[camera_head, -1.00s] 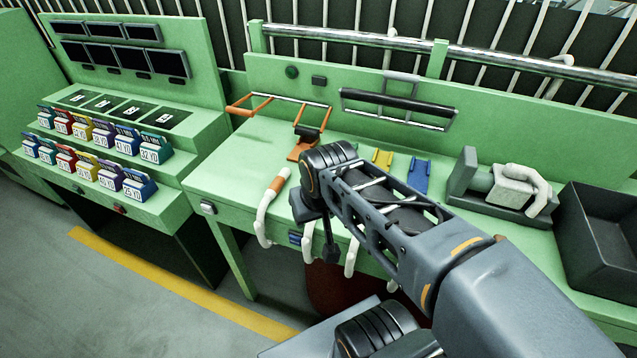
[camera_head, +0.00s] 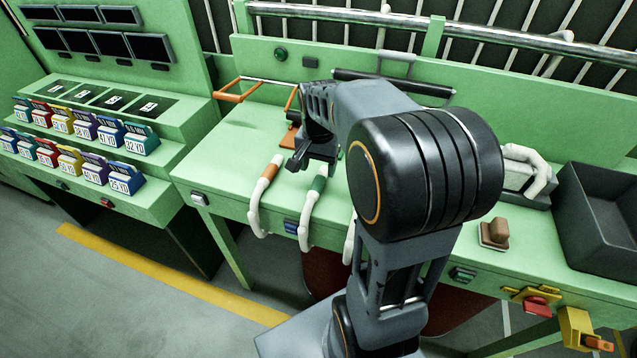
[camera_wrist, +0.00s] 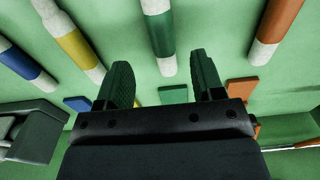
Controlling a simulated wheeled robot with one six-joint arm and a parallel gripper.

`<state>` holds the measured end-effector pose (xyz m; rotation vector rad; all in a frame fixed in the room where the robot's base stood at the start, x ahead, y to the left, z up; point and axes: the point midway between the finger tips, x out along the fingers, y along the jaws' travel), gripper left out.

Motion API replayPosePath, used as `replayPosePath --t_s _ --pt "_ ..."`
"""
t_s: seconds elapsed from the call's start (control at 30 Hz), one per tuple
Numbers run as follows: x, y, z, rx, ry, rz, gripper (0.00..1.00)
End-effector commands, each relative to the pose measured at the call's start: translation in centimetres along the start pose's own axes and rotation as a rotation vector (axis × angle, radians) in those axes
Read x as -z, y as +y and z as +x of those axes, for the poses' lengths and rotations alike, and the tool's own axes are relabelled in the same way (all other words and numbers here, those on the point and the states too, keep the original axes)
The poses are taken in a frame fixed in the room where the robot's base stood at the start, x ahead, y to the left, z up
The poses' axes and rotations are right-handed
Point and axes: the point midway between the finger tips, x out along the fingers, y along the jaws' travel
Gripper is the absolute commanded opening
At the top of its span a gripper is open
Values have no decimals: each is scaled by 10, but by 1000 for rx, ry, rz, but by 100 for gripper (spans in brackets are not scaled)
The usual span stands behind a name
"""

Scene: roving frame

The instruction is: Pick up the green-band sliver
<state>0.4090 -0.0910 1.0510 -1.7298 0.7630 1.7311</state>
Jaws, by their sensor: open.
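The green-band sliver is a curved white piece (camera_head: 309,213) with a green band, lying at the green bench's front edge, its lower end hanging over. In the wrist view its green band (camera_wrist: 160,32) and white ends lie ahead of the gap between my fingers. My gripper (camera_wrist: 163,72) is open, with nothing between its two dark fingers. In the head view my gripper (camera_head: 296,161) is over the bench, just behind and left of the green band. My arm hides part of the bench to the right.
The orange-band sliver (camera_head: 259,203) lies close on the left. Yellow-band (camera_wrist: 76,44) and blue-band (camera_wrist: 25,65) slivers lie on the other side. Small green (camera_wrist: 173,94), blue (camera_wrist: 77,103) and orange (camera_wrist: 241,87) pieces lie on the bench. A dark bin (camera_head: 600,225) stands far right.

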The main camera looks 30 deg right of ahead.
Motion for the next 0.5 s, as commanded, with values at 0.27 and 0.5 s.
replayPosePath --t_s 0.27,0.5 --pt "-1 0 17 -1 -2 -2 62" --pt "-4 -2 48 -2 -3 -3 62"
